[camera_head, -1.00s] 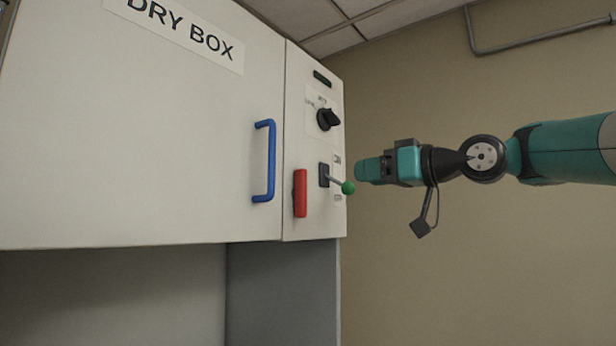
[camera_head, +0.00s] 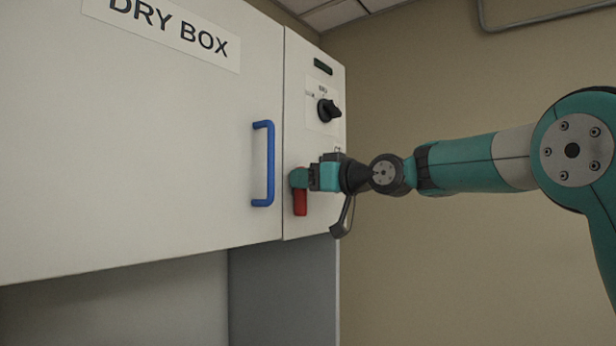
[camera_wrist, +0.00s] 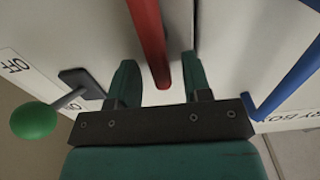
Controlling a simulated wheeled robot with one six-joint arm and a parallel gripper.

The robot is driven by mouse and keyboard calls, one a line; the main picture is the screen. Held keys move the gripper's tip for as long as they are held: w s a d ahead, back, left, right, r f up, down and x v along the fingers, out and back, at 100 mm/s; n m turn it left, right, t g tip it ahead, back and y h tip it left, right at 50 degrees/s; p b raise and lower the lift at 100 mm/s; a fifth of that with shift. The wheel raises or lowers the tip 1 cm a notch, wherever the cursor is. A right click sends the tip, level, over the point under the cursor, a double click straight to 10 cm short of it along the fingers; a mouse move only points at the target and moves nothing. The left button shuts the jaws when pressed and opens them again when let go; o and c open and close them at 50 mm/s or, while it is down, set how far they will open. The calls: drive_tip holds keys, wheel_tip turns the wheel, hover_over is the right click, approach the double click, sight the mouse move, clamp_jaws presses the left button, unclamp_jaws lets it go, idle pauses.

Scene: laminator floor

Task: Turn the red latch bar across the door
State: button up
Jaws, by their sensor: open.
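The red latch bar (camera_head: 300,202) hangs upright on the narrow panel right of the door (camera_head: 190,150) of the dry box. My gripper (camera_head: 299,178) is at the bar's upper part and hides it there in the head view. In the wrist view the red bar (camera_wrist: 149,40) runs between the two open fingers of my gripper (camera_wrist: 160,82), with a visible gap on each side. The bar's far end is out of the wrist frame. I cannot tell whether a finger touches it.
A blue door handle (camera_head: 268,163) stands left of the bar and also shows in the wrist view (camera_wrist: 290,85). A green ball-ended lever (camera_wrist: 34,120) sits close on the other side. A black knob (camera_head: 328,111) is above. Free space lies right of the cabinet.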

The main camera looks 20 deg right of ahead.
clamp_jaws()
drive_tip(key=shift+m, duration=0.3)
drive_tip(key=shift+w+d+f+m+p, duration=0.35)
drive_tip(key=shift+m+p, duration=0.3)
drive_tip(key=shift+m, duration=2.25)
drive_tip(key=shift+w+d+f+m+p, duration=0.15)
drive_tip(key=shift+d+f+m+p, duration=0.35)
drive_tip(key=shift+m, duration=2.4)
drive_tip(key=shift+w+d+f+m+p, duration=0.35)
drive_tip(key=shift+m+p, duration=0.5)
drive_tip(key=shift+m, duration=2.05)
drive_tip(key=shift+s+a+f, duration=0.1)
drive_tip(key=shift+a, duration=0.05)
unclamp_jaws()
